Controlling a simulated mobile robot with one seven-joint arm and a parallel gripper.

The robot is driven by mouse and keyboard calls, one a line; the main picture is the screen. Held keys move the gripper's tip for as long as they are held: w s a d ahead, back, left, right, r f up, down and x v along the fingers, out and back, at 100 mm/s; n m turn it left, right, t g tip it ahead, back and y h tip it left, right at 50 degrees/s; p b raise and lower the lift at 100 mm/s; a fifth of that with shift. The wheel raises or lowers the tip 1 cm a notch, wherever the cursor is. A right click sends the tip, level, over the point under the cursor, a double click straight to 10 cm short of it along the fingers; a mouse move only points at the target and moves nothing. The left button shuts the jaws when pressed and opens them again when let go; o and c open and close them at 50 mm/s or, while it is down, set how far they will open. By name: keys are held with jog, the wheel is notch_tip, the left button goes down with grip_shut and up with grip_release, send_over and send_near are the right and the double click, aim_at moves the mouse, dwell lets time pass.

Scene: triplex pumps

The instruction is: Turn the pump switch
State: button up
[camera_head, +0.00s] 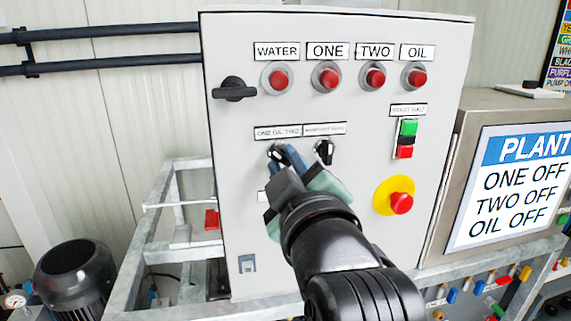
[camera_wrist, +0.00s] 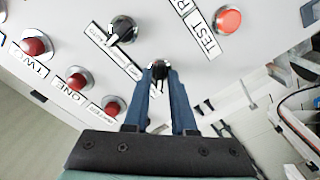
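The pump switch is a black rotary knob (camera_head: 275,152) under the "ONE OIL TWO" label on the grey panel. It also shows between my fingertips in the wrist view (camera_wrist: 160,66). My gripper (camera_head: 283,156) reaches the panel with its two blue fingers on either side of this knob. In the wrist view the fingers (camera_wrist: 160,75) are close together, and the knob fills the gap at their tips, so they look shut on it. The knob's exact angle is partly hidden by the fingers. A second black knob (camera_head: 324,151) stands just to its right, clear of my gripper.
Red buttons labelled WATER (camera_head: 279,79), ONE, TWO and OIL line the panel top. A black handle (camera_head: 234,89) is at the left edge. A green-red start/halt switch (camera_head: 406,138) and a red emergency button (camera_head: 401,203) are at the right. My arm covers the lower panel.

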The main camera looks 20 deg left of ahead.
jog(key=shift+o, duration=1.1)
jog(key=shift+s, duration=0.1)
jog(key=b+v, duration=1)
jog(key=v, duration=0.2)
jog(key=shift+s+d, duration=0.25)
jog(key=d+r+m+t+h+p, duration=0.4)
jog(key=r+m+t+h, duration=0.1)
jog(key=r+m, duration=0.3)
jog(key=s+d+r+m+t+h+p, duration=0.1)
jog(key=d+r+m+t+h+p, duration=0.3)
jog(key=r+m+t, duration=0.3)
notch_tip(320, 180, up, 3)
jog(key=shift+s+d+f+m+h+p, duration=0.1)
jog(key=shift+s+d+m+h+p, duration=0.15)
jog(key=shift+m+h+p, duration=0.2)
